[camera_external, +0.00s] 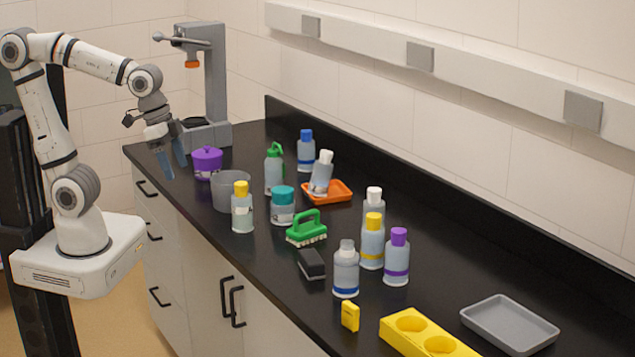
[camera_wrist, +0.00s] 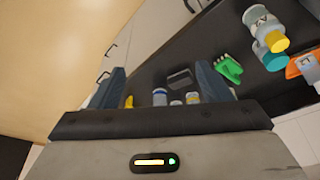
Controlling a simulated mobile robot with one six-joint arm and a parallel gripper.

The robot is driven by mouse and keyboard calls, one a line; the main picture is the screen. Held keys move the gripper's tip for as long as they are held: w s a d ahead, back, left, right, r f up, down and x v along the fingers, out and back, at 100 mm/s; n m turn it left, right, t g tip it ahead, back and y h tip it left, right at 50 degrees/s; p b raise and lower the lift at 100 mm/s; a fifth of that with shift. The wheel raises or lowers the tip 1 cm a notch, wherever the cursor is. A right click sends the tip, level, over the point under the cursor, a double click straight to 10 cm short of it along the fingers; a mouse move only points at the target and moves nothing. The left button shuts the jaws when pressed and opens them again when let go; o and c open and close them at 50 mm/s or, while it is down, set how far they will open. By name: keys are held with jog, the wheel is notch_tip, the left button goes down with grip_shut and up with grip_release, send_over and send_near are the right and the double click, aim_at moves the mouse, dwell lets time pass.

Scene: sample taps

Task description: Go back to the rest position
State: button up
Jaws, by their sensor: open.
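My gripper (camera_external: 167,160) is open and empty at the far left end of the black bench. It hangs in the air near the bench's front edge, fingers pointing down, left of the purple lidded pot (camera_external: 207,162) and in front of the grey tap stand (camera_external: 212,90). In the wrist view the two dark fingers (camera_wrist: 165,90) stand apart. Several bottles, a green brush (camera_wrist: 229,69) and a dark block (camera_wrist: 180,78) show beyond them, with nothing between the fingers in contact. The arm is bent, reaching out from its white base.
A grey beaker (camera_external: 231,190), a yellow-capped bottle (camera_external: 242,208) and several other bottles crowd the bench's left and middle. An orange tray (camera_external: 327,191) holds a white-capped bottle (camera_external: 321,174). A yellow holder (camera_external: 425,337) and grey tray (camera_external: 510,325) lie at the right. Cabinet handles jut out below.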

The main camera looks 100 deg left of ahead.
jog(key=s+d+f, duration=0.2)
jog(key=s, duration=0.3)
jog(key=shift+d+f+m, duration=0.25)
jog(key=shift+f+m, duration=0.05)
jog(key=shift+f, duration=0.1)
jog(key=shift+o, duration=0.6)
dwell(0.8)
